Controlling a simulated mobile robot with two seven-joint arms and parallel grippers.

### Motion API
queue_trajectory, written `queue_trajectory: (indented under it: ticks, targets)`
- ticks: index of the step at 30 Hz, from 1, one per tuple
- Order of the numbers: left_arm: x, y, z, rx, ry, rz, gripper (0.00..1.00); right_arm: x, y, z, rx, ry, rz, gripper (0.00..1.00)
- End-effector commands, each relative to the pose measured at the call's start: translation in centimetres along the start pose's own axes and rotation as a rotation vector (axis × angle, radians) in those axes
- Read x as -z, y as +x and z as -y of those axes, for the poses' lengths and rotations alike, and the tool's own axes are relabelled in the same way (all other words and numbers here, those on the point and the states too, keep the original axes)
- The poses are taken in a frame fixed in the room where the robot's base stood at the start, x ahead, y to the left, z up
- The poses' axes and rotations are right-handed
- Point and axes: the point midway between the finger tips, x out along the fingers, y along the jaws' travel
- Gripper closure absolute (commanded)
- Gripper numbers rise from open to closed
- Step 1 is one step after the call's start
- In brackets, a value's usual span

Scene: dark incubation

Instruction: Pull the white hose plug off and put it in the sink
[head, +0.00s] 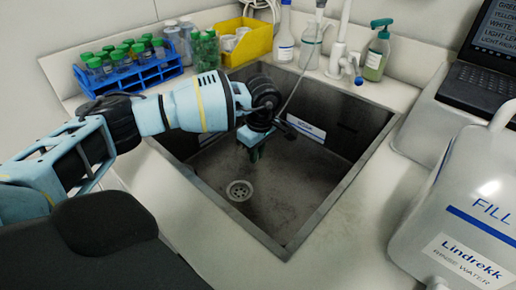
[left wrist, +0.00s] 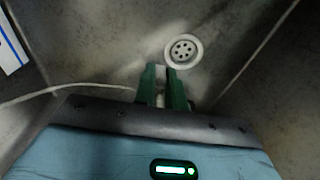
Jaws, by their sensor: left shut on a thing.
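My left gripper (head: 254,152) reaches down into the dark grey sink (head: 283,198), above its floor and behind the round drain (head: 240,190). In the left wrist view its green fingers (left wrist: 163,88) are shut on a small pale piece, which looks like the white hose plug (left wrist: 160,100). The fingers hide most of it. A thin whitish hose (left wrist: 60,93) runs in from the left to the fingers; I cannot tell whether it joins the plug. In the head view a thin line hangs from the back edge into the sink. My right gripper is not in view.
A blue rack (head: 135,78) of green-capped tubes and a yellow bin (head: 250,42) stand behind the sink. Bottles, a tap (head: 340,60) and a green soap pump (head: 376,58) line the back edge. A large rinse-water jug (head: 455,205) stands at right.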

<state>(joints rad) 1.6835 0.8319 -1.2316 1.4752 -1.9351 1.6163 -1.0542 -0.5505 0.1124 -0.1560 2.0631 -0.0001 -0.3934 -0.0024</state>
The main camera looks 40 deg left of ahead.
Motion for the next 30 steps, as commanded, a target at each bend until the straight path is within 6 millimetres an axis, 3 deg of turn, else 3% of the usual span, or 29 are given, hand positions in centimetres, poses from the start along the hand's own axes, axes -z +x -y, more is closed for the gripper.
queue_trajectory:
  ticks: [20,21,26,30]
  targets:
    - [-0.02,0.34,-0.05,-0.003,0.000,0.000,1.00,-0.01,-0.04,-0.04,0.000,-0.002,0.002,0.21]
    - [-0.03,0.35,-0.05,-0.003,0.000,0.000,0.85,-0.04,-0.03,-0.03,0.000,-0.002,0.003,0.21]
    - [-0.03,0.37,-0.04,-0.002,0.000,0.000,0.64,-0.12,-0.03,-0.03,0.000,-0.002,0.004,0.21]
    - [-0.04,0.38,-0.03,-0.002,0.000,0.000,0.62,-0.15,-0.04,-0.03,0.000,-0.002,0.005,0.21]
